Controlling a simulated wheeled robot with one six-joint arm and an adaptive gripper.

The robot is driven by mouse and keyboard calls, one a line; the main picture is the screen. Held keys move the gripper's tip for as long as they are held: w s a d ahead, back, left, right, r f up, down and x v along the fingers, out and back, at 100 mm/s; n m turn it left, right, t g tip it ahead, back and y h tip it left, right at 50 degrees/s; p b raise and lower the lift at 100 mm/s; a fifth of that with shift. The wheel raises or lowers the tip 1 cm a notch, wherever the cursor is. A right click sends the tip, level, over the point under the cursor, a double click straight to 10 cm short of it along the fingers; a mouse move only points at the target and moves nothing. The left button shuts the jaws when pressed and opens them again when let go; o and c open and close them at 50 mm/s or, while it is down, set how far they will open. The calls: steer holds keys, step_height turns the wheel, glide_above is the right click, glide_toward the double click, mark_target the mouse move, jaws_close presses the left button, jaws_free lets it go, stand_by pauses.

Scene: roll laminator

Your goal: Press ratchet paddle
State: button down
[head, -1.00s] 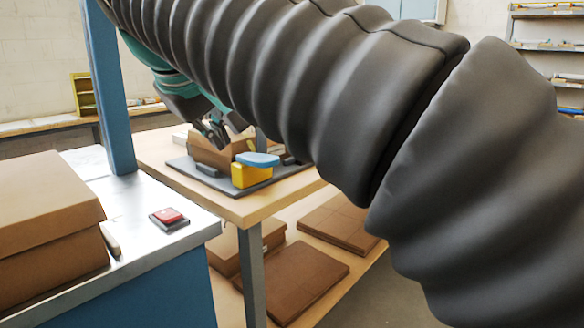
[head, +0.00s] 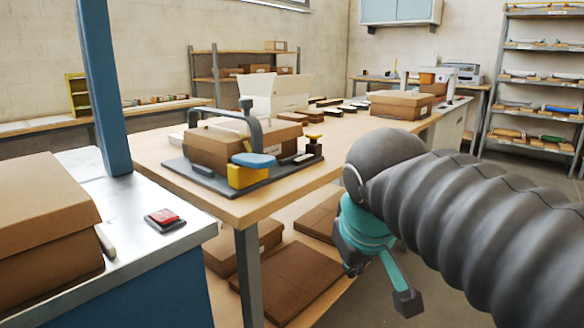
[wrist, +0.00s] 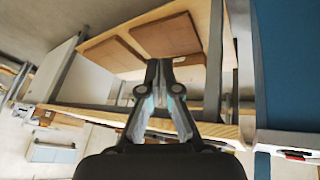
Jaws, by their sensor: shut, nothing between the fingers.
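The ratchet paddle (head: 254,160) is a flat blue pad on top of a yellow block (head: 247,175) at the front corner of a dark base plate (head: 200,182) on the wooden bench. A grey bowed bar and a brown box stand on the same plate behind it. My gripper (wrist: 159,64) is shut and empty in the wrist view, pointing at the bench's lower shelf. In the head view, the teal end of my arm hangs to the right of the bench, well clear of the paddle. The paddle does not show in the wrist view.
The wooden bench (head: 300,190) carries brown boxes and small parts. Brown flat boards (head: 295,278) lie on its lower shelf. A metal-topped table (head: 160,250) with a red button (head: 164,217) and a blue post (head: 103,85) stand at left. Floor is open at right.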

steer(key=s+d+f+m, duration=0.2)
steer(key=s+d+f, duration=0.1)
steer(key=f, duration=0.3)
steer(key=s+d+f+m, duration=0.2)
steer(key=s+d+f, duration=0.1)
steer(key=s+f, duration=0.2)
step_height(320, 180, down, 2)
steer(key=shift+s+d+f, duration=0.15)
steer(key=shift+s, duration=0.15)
steer(key=shift+d, duration=0.1)
